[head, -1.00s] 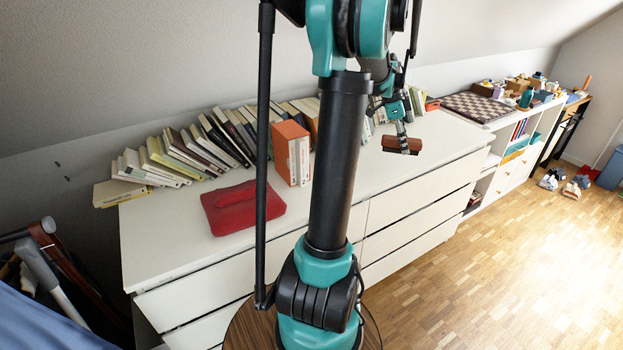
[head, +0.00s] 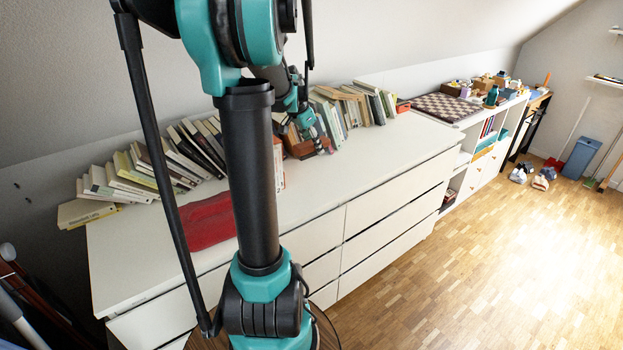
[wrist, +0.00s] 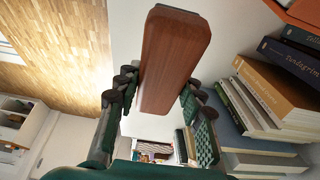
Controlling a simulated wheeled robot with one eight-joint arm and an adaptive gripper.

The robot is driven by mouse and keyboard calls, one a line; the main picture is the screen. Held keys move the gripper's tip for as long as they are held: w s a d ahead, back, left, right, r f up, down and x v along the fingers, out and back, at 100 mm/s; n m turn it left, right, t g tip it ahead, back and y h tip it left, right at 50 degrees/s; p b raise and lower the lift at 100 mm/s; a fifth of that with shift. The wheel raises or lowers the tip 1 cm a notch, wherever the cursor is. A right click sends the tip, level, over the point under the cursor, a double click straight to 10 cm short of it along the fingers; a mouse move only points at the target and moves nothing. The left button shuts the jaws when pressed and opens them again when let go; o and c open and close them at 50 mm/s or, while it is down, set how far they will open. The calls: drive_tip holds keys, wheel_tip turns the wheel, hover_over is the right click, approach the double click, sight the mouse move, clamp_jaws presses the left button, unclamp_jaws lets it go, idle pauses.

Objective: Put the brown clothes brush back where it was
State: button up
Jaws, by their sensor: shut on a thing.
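The brown clothes brush (wrist: 172,60) is a long wooden block held between the fingers of my gripper (wrist: 160,92) in the wrist view. In the head view my gripper (head: 316,143) and the brush (head: 299,149) are at the row of books, just right of the orange-backed box file (head: 279,163). My arm partly covers that area. The brush appears to be above the white dresser top (head: 375,150); I cannot tell the gap. The dresser's visible drawer fronts (head: 395,215) look shut.
Leaning books (head: 165,160) line the wall, with more books (head: 350,105) behind the gripper; books (wrist: 270,95) are close on the right in the wrist view. A red pouch (head: 207,222) lies on the dresser. The dresser top's right part is clear.

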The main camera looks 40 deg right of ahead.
sight(303, 154)
wheel_tip(303, 154, down, 13)
drive_tip(key=shift+f, duration=0.1)
idle(0.4)
drive_tip(key=shift+f, duration=0.1)
drive_tip(key=o, duration=1.1)
drive_tip(key=v, duration=1.2)
drive_tip(key=shift+d, duration=0.1)
